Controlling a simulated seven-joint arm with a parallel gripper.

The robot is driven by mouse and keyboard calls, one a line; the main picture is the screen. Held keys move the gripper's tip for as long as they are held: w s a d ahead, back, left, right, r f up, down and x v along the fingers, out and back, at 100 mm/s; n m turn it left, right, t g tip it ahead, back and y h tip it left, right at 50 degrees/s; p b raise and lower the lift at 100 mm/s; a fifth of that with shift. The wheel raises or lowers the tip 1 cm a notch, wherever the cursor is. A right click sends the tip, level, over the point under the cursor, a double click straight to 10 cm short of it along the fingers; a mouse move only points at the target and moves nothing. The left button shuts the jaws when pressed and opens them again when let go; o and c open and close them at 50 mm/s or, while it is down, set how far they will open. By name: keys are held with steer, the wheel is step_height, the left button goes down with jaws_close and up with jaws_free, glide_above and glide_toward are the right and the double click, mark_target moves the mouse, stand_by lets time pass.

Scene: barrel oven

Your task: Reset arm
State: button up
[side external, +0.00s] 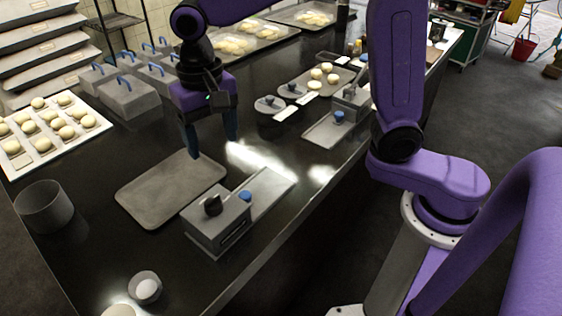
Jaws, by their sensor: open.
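My gripper (212,150) hangs pointing down above the dark counter (95,235). Its two fingers are apart, with nothing visible between them. The left fingertip appears just over the far edge of an empty grey tray (165,192); I cannot tell if it touches. The purple upper links of my arm reach in from the right.
A grey box with a black knob (218,222) stands right of the tray. Lidded containers with blue handles (128,98) and a white tray of dough balls (20,158) are at left. A dark pot (44,206) stands front left. Smaller trays (332,128) lie right.

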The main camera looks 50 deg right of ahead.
steer(key=s+d+f+n, duration=0.2)
steer(key=s+d+n, duration=0.5)
steer(key=s, duration=0.4)
steer(key=s+d+f+n, duration=0.2)
steer(key=s+d+n, duration=0.6)
steer(key=s+d, duration=0.2)
steer(key=shift+s+d+f, duration=0.25)
steer(key=shift+s+f, duration=0.05)
steer(key=shift+s, duration=0.2)
stand_by(0.6)
